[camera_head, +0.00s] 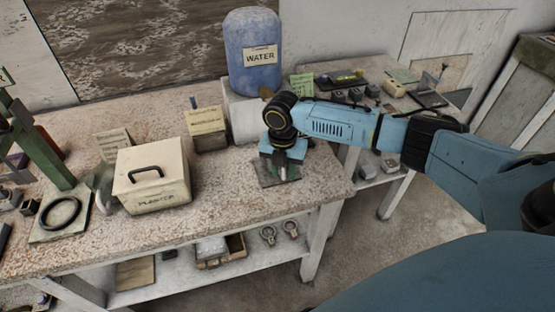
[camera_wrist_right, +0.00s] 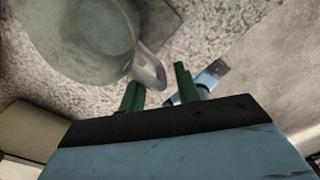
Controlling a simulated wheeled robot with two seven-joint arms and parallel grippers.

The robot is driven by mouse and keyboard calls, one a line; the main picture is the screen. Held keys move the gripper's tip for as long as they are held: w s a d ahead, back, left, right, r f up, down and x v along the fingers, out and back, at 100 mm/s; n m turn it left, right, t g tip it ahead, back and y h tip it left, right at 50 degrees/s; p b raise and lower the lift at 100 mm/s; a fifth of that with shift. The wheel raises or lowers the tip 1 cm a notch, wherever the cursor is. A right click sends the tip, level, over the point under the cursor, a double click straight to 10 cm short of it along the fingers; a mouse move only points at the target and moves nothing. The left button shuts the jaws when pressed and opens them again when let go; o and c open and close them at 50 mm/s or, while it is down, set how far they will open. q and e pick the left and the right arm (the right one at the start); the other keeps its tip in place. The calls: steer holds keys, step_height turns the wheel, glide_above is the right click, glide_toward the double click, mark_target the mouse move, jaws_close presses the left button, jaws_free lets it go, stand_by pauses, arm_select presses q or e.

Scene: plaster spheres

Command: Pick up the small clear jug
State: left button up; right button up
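In the right wrist view the clear jug (camera_wrist_right: 85,40) stands upright on the speckled bench at the upper left, seen from above and cut off by the frame. Its looped handle (camera_wrist_right: 150,70) points toward my right gripper (camera_wrist_right: 158,86). The two green fingers are apart, with the handle's end near the gap between them; I cannot tell whether they touch it. In the head view my right gripper (camera_head: 281,170) points down near the bench's right end; I cannot clearly make out the jug there beneath it. My left gripper is not in view.
A blue-steel tool (camera_wrist_right: 206,82) lies close to the right finger. In the head view, a lidded plaster box (camera_head: 152,178) stands left of my gripper, a water container (camera_head: 253,55) stands behind, and a small box (camera_head: 206,130) sits between. The bench's front edge is close.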

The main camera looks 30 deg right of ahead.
jaws_close()
steer(key=shift+r, duration=0.15)
steer(key=shift+r, duration=0.6)
step_height(320, 180, up, 2)
steer(key=shift+s+r, duration=0.1)
steer(key=shift+r, duration=0.05)
steer(key=s+a, duration=0.4)
steer(key=s, duration=1.3)
steer(key=shift+s+a+p, duration=0.15)
steer(key=shift+p, duration=0.3)
